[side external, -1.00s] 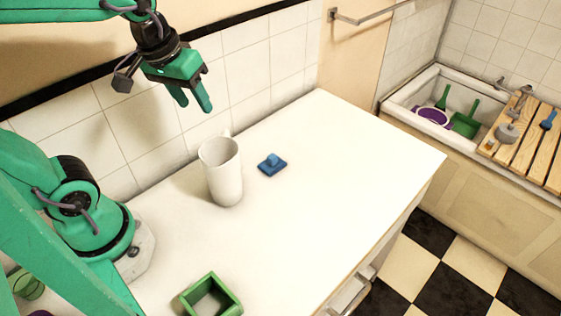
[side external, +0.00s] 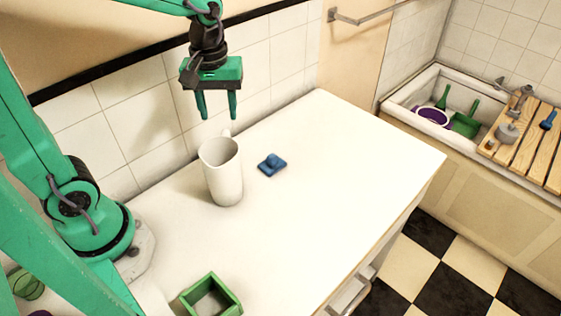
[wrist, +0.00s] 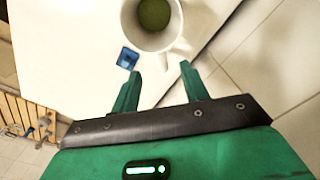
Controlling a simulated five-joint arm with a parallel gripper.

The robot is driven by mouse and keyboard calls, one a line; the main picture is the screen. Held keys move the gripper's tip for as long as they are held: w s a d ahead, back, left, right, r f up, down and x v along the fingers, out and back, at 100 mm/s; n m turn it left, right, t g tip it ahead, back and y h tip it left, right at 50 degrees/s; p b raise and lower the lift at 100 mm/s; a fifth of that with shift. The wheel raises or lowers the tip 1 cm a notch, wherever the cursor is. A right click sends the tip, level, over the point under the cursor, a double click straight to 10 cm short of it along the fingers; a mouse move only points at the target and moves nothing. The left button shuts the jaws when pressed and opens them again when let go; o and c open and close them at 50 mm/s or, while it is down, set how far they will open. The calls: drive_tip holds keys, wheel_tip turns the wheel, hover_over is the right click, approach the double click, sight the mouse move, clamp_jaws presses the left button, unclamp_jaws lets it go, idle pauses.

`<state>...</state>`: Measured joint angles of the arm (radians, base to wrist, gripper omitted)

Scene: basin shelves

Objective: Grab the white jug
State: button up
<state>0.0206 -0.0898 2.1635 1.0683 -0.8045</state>
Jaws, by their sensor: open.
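The white jug (side external: 223,177) stands upright on the white counter (side external: 330,180), its handle partly hidden behind its rim in the side external view. In the wrist view I look down into the jug (wrist: 131,38), with its handle (wrist: 178,50) towards my fingers and something round and green (wrist: 154,13) inside its mouth. My gripper (side external: 218,116) points down, open and empty, above and a little behind the jug. In the wrist view the two green fingertips (wrist: 161,68) are spread near the handle side of the jug. I see no contact.
A small blue block-like object (side external: 272,164) lies right of the jug. A green open box (side external: 211,297) sits at the counter's front. The tiled wall (side external: 240,75) is close behind. The counter's right part is clear. A basin (side external: 400,99) stands beyond the floor.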

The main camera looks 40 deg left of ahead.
sight(225, 148)
drive_tip(key=shift+f, duration=3.15)
drive_tip(key=shift+f, duration=2.6)
clamp_jaws()
